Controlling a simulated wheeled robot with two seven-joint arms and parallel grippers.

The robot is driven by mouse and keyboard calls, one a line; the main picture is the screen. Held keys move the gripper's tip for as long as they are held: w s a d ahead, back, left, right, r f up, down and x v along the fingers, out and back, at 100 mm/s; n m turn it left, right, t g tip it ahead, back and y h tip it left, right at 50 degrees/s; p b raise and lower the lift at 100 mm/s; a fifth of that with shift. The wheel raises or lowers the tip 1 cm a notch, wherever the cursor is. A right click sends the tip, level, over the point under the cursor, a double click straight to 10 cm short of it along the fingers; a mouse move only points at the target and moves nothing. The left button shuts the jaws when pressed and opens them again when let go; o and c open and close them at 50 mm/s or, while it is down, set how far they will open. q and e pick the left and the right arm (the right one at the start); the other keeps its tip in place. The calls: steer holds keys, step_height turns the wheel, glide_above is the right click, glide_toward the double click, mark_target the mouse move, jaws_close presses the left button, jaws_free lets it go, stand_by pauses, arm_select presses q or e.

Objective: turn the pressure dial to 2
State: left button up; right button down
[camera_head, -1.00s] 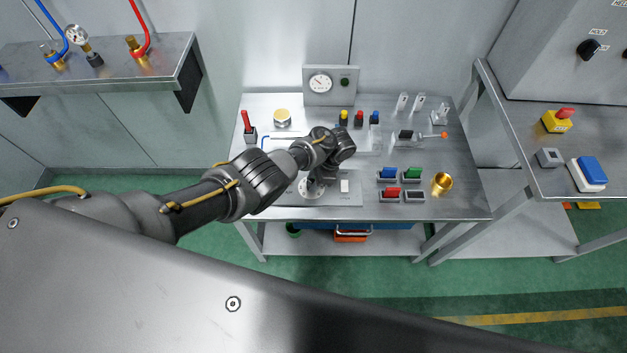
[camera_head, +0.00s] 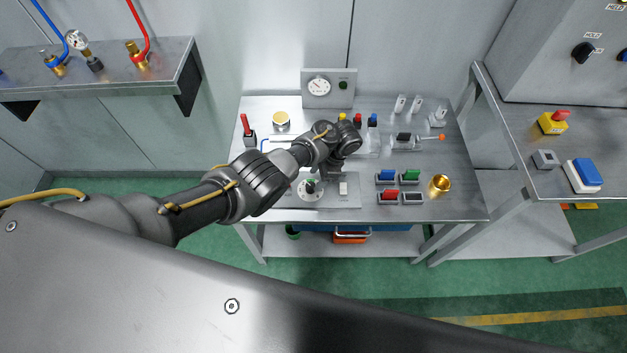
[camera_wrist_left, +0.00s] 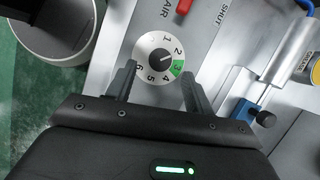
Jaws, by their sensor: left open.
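The pressure dial (camera_head: 309,189) is a pale disc on a grey plate at the front of the workbench. In the left wrist view the dial (camera_wrist_left: 146,49) shows numbers 1 to 6, a green sector at 3 and a black centre knob (camera_wrist_left: 160,59). The knob's light mark appears to face the 2 side, near the 2–3 boundary. My left gripper (camera_wrist_left: 159,70) is open and empty, its fingers apart on either side of the dial's lower part in that view. In the head view it is above and right of the dial. My right gripper is not in view.
A gauge box (camera_head: 328,88) stands at the back of the bench. A red-handled lever (camera_head: 247,128) stands left, a brass cup (camera_head: 440,184) right, near coloured switches (camera_head: 387,177). In the wrist view, a red part (camera_wrist_left: 184,6) sits between "AIR" and "SHUT".

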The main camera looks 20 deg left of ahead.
arm_select(q)
steer(key=v, duration=0.6)
steer(key=shift+r, duration=0.35)
steer(key=shift+d, duration=0.15)
